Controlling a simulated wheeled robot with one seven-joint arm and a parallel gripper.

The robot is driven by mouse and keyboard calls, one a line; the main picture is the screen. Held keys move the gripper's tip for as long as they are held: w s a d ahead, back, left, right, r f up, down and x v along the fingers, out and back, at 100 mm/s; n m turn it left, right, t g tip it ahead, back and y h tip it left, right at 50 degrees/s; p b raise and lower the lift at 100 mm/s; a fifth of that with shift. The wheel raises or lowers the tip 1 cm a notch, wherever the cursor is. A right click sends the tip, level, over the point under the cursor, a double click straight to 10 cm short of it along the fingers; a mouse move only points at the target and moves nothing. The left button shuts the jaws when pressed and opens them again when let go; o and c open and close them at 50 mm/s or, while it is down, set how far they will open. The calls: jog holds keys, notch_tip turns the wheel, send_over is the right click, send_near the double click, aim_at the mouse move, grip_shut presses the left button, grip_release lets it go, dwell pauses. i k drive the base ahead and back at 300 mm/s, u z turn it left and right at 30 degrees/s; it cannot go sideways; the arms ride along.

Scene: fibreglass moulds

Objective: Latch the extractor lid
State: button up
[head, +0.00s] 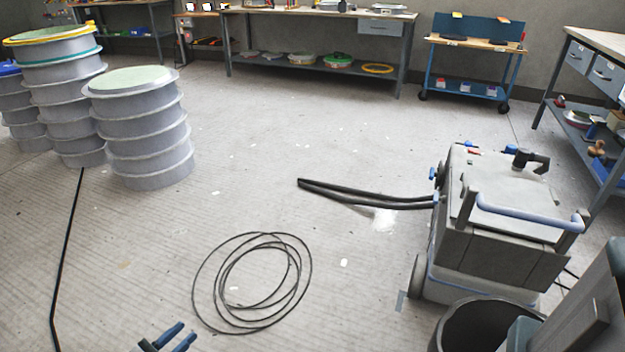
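The extractor (492,262) is a grey boxy machine on wheels at the right. Its grey lid (497,198) lies on top and looks down on the body, with a black elbow fitting on it. A light blue bar handle spans the near side. Small blue latch-like parts (434,173) show on its left side; whether they are fastened is too small to tell. What seems to be my gripper (172,340) shows as two blue prongs at the bottom edge, cut off by the frame. It is well left of the extractor and not touching it.
Two black hoses (360,194) run left from the extractor. A coiled black cable (258,283) lies on the floor. A dark round bin-like thing (455,322) is close in front of the extractor. Stacked grey moulds (145,135) stand left. Open floor lies mid-room, with benches behind.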

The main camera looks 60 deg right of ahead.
aim_at(436, 198)
jog(key=i, duration=0.35)
jog(key=z, duration=2.85)
jog(key=i, duration=1.6)
jog(key=u, duration=0.25)
